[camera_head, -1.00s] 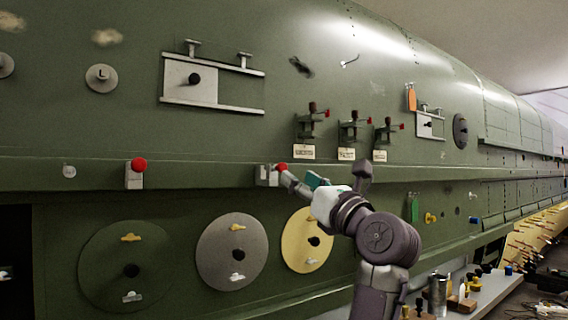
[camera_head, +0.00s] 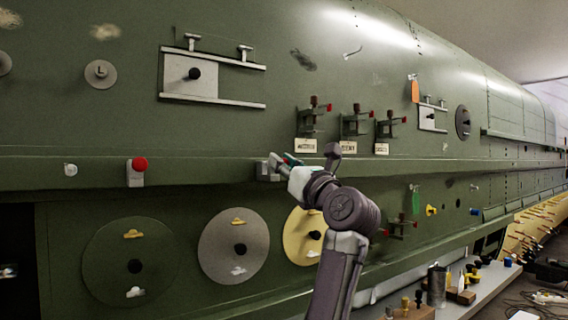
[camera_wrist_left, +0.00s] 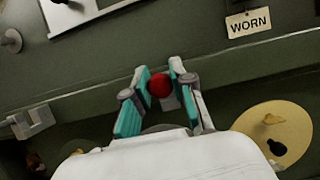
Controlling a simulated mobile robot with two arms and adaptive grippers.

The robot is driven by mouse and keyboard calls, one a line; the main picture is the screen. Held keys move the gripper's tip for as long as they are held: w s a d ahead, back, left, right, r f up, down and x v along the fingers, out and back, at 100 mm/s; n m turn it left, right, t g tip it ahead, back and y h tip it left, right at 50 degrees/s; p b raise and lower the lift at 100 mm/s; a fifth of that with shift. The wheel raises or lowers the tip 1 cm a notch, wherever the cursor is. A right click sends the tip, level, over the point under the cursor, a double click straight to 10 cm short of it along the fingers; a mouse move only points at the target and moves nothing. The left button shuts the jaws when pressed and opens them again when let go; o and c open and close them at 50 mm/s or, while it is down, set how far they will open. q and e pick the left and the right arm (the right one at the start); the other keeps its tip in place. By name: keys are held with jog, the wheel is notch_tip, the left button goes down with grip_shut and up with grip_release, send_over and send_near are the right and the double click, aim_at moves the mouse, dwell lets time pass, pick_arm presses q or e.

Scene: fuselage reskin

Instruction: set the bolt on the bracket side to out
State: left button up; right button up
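A pale bolt housing (camera_head: 266,172) sits on the green rail in the head view. Its red knob (camera_wrist_left: 160,85) shows in the left wrist view, between the fingertips of my left gripper (camera_wrist_left: 160,76). The teal-padded fingers lie close on both sides of the knob; whether they press on it is unclear. A second bolt with a red knob (camera_head: 139,164) is farther left on the rail. My right gripper is not in view.
Several bracket fixtures (camera_head: 313,118) with tags stand above the rail; one tag (camera_wrist_left: 250,21) reads WORN. Below the rail are a green disc (camera_head: 105,260), a grey disc (camera_head: 215,250) and a yellow disc (camera_head: 298,246).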

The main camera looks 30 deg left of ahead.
pick_arm(q)
grip_shut()
jog(key=shift+s+d+f, duration=0.1)
jog(key=shift+s+d, duration=0.15)
jog(key=shift+d, duration=0.35)
jog(key=shift+s+d, duration=0.2)
jog(key=shift+d, duration=0.35)
jog(key=shift+o, duration=0.9)
grip_release()
jog(key=o, duration=0.5)
jog(key=shift+s+d, duration=0.1)
jog(key=shift+d, duration=0.15)
jog(key=shift+c, duration=0.2)
jog(key=shift+a, duration=0.1)
